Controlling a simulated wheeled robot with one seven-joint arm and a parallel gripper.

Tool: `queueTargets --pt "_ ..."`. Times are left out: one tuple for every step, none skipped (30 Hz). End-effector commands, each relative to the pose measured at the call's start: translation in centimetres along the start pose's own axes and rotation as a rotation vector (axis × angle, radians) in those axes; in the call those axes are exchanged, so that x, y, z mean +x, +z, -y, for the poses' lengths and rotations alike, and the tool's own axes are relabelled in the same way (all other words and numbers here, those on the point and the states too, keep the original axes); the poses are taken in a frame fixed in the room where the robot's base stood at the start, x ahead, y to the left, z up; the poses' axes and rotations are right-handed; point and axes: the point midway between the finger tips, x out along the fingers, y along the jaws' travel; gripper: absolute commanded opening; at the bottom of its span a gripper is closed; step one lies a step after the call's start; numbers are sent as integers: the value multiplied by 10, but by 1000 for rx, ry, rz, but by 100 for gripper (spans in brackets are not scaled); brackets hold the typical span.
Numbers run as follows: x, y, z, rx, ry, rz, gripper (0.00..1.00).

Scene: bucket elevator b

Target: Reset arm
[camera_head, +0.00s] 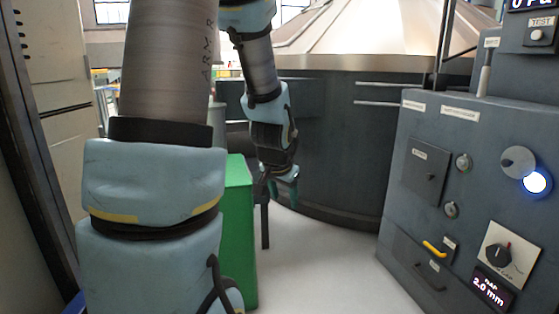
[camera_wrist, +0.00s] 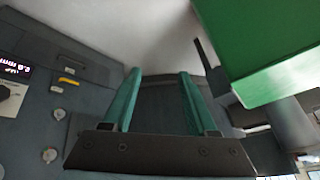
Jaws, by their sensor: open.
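My gripper (camera_head: 284,180) hangs below my bent arm, left of the picture's centre in the head view, beside the green box and in front of the big dark round machine. In the wrist view my gripper (camera_wrist: 158,80) has its two green fingers apart, with nothing between them. My large upper arm links cover much of the left side of the head view and hide part of what lies behind them.
A green box (camera_head: 239,225) stands close to my gripper; it also shows in the wrist view (camera_wrist: 265,45). A dark control panel (camera_head: 430,210) with knobs, a lit button and a display stands at right. Pale floor (camera_head: 325,260) lies clear between them. A round machine (camera_head: 345,130) stands behind.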

Motion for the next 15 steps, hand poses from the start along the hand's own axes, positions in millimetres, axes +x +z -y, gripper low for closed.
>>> queueTargets --pt "-10 24 6 -80 0 57 58" --pt "-15 39 8 -127 3 94 58" --pt "-21 56 8 -185 5 138 58" --pt "-26 69 9 -229 7 171 58" --pt "-32 81 8 -270 9 202 58" --pt "-39 97 7 -324 12 244 58" --pt "-44 108 6 -366 14 273 58" --pt "-49 120 4 -405 16 303 58" --pt "-57 134 2 -458 19 343 58" --pt "-62 145 -1 -498 22 372 58" --pt "-73 135 1 -489 23 367 58" --pt "-81 129 3 -483 23 365 58" --pt "-86 126 4 -481 23 364 58" --pt "-92 124 4 -481 23 364 58" --pt "-98 120 6 -480 23 364 58"
